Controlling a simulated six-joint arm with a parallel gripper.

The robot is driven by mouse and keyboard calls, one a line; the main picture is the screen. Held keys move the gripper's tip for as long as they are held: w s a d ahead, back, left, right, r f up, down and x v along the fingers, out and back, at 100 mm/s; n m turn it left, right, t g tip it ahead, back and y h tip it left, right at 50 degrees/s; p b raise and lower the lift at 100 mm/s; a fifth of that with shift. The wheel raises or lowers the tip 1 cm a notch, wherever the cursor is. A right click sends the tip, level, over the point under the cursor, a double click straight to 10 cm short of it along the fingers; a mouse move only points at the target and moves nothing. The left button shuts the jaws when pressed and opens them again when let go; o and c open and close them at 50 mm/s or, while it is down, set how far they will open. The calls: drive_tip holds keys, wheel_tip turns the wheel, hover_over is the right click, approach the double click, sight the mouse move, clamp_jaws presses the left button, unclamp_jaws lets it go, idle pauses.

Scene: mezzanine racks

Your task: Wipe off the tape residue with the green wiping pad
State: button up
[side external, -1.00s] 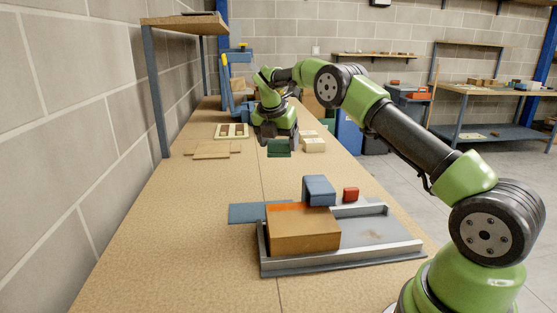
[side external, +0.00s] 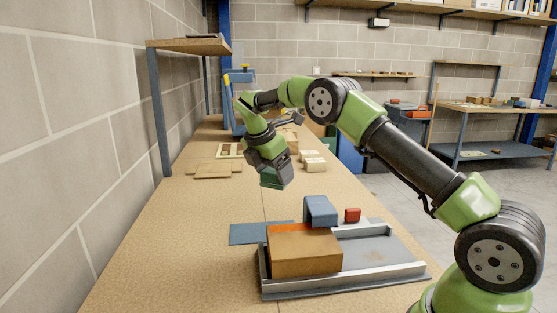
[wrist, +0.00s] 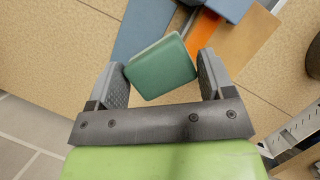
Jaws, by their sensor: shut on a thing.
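The green wiping pad (side external: 278,179) is in my gripper (side external: 275,168), held in the air above the bench, behind the blue plate and the tray. In the wrist view the pad (wrist: 160,68) sits tilted between the two fingers of my gripper (wrist: 161,72), which are shut on it. A faint brownish smudge (side external: 376,252), which looks like the tape residue, lies on the floor of the grey metal tray (side external: 345,282), right of the cardboard-brown box. The pad is well apart from it. The smudge cannot be made out in the wrist view.
A brown box (side external: 305,255) with an orange strip (side external: 290,229) fills the tray's left part. A flat blue plate (side external: 260,233) lies to the left. The bench's left front is clear.

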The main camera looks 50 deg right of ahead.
drive_tip(key=s+a+m+g+y, duration=0.4)
drive_tip(key=s+a+m+y, duration=0.1)
drive_tip(key=s+a+m, duration=1)
drive_tip(key=s+d+f+m+t+y, duration=0.2)
drive_tip(key=s+d+f+m, duration=0.15)
drive_tip(key=d+m, duration=0.6)
drive_tip(key=s+d+f+m+t+y, duration=0.2)
drive_tip(key=d+f+m, duration=0.4)
drive_tip(key=d, duration=0.7)
drive_tip(key=shift+m, duration=0.25)
drive_tip(key=shift+s+d+f, duration=0.1)
drive_tip(key=shift+f, duration=1.1)
drive_tip(key=shift+s+f, duration=0.1)
drive_tip(key=shift+f, duration=1.05)
drive_tip(key=shift+s+d+f, duration=0.2)
drive_tip(key=shift+d+f, duration=0.05)
drive_tip(key=shift+f, duration=0.4)
drive_tip(key=shift+s+d+f, duration=0.2)
drive_tip(key=shift+f, duration=0.45)
drive_tip(key=shift+c, duration=0.7)
drive_tip(key=shift+s+d, duration=2.4)
drive_tip(key=shift+w+a, duration=2.9)
drive_tip(key=shift+a, duration=0.05)
wheel_tip(320, 180, up, 8)
